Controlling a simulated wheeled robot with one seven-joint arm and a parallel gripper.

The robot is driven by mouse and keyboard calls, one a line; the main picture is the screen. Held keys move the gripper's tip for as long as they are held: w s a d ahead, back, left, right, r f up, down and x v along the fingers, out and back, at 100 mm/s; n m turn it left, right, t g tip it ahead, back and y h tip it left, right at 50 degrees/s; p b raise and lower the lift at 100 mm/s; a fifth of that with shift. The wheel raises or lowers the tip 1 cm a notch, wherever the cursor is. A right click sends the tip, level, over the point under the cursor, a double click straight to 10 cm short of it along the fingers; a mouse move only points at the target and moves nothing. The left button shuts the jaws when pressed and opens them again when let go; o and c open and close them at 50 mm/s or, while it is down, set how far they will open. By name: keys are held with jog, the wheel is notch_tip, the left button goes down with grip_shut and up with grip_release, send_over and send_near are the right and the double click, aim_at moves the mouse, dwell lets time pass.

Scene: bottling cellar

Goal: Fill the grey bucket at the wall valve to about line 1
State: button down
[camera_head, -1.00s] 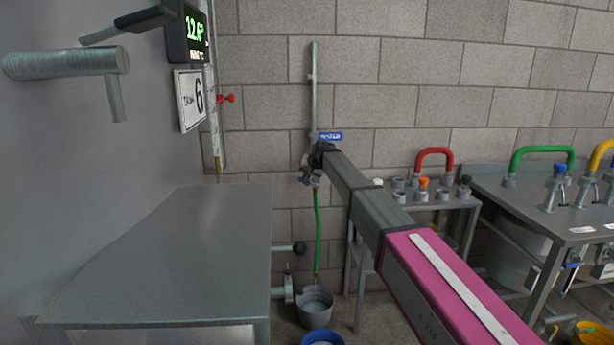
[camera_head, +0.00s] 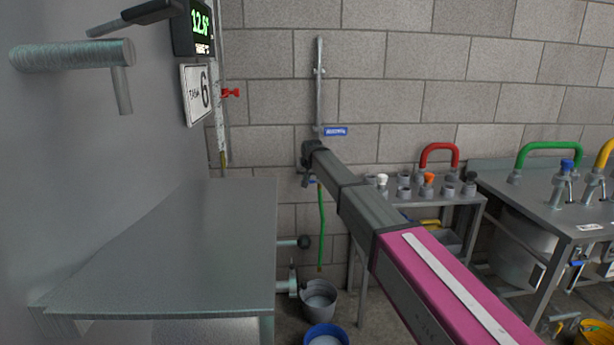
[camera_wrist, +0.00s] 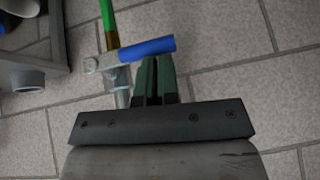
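The grey bucket (camera_head: 319,299) stands on the floor by the wall, with a pale surface inside; its lines are not readable. A green hose (camera_head: 321,225) hangs from the wall valve (camera_head: 308,181) and ends just above the bucket. I see no clear stream. My gripper (camera_head: 308,165) is at the valve, mostly hidden by my arm. In the wrist view, my gripper's fingers (camera_wrist: 155,62) are close together, at the blue valve handle (camera_wrist: 146,47). The handle lies across their tips, not visibly between them. The hose (camera_wrist: 109,22) shows beside it.
A blue bucket (camera_head: 325,335) stands in front of the grey one. A steel tank ledge (camera_head: 160,250) fills the left. A small table (camera_head: 440,200) with fittings and a larger steel bench (camera_head: 560,220) stand to the right.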

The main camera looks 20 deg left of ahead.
jog(key=shift+a, duration=0.1)
dwell(0.3)
jog(key=r, duration=0.4)
jog(key=shift+w+a+r, duration=0.15)
jog(key=shift+w+r, duration=0.1)
jog(key=shift+w, duration=0.1)
jog(key=v, duration=0.9)
jog(key=shift+s, duration=0.5)
jog(key=s+d+f+m+g+h, duration=0.1)
jog(key=d+f, duration=1)
jog(key=d, duration=0.6)
jog(key=s+d+f+m+g+h, duration=0.1)
jog(key=d+f+h, duration=0.1)
jog(key=d+f, duration=1.15)
jog(key=s+d+f+m+g, duration=0.1)
jog(key=s+d+f, duration=0.3)
jog(key=s+d, duration=0.3)
jog(key=s+d+f+m+g, duration=0.1)
jog(key=s+d+f, duration=0.4)
jog(key=d, duration=0.9)
jog(key=s+d+f+m+g+h, duration=0.1)
jog(key=s+d+f, duration=0.4)
jog(key=s+d, duration=0.5)
jog(key=shift+s+d, duration=0.25)
jog(key=shift+d, duration=0.6)
